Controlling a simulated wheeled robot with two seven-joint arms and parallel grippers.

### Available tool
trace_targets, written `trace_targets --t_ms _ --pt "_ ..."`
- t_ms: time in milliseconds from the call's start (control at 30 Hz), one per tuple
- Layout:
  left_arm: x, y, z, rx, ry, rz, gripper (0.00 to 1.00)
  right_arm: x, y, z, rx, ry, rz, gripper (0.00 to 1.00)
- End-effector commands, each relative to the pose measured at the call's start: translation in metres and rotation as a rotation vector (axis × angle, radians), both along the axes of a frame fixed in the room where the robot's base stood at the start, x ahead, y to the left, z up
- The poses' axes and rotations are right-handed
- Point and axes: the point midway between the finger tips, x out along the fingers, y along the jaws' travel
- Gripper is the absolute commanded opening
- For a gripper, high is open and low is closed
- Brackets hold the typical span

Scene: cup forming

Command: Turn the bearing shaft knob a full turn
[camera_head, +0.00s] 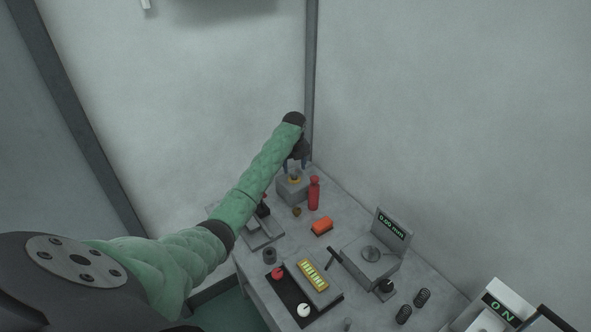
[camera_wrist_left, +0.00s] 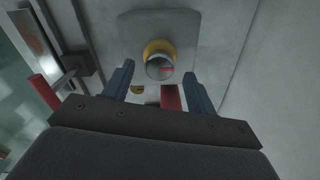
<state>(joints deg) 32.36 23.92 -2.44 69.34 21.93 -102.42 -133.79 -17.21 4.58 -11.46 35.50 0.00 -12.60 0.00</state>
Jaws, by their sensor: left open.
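The bearing shaft knob (camera_wrist_left: 160,69) is a grey round end with a red mark, inside a yellow ring. It stands up from a grey block, the bearing housing (camera_head: 292,190), at the table's far corner. My left gripper (camera_head: 298,163) is open and points down just above the block. In the left wrist view, its two dark blue fingers (camera_wrist_left: 157,72) are on either side of the knob, with gaps showing. I cannot tell whether the fingertips are down at the knob's height. In the head view the gripper partly hides the knob. My right gripper is not in view.
A red bottle (camera_head: 314,194) stands close beside the block, with a small brass piece (camera_head: 297,211) in front. Walls rise behind the corner.

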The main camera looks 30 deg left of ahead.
Motion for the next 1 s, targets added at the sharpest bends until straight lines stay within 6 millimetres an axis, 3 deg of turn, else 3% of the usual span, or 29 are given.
trace_targets --t_ms 300,633,667,867,1000 --pt "0.0 0.0 -0.033 -0.001 0.001 0.001 0.57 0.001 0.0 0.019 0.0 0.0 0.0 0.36" --pt "0.0 0.0 -0.038 0.0 -0.001 0.0 0.57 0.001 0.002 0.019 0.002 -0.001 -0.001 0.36" --pt "0.0 0.0 -0.038 0.0 -0.001 0.0 0.55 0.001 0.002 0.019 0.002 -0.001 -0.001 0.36" --pt "0.0 0.0 -0.038 0.0 -0.001 0.0 0.16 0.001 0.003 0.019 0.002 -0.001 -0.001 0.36" --pt "0.0 0.0 -0.038 0.0 -0.001 0.001 0.12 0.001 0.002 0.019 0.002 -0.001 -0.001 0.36"
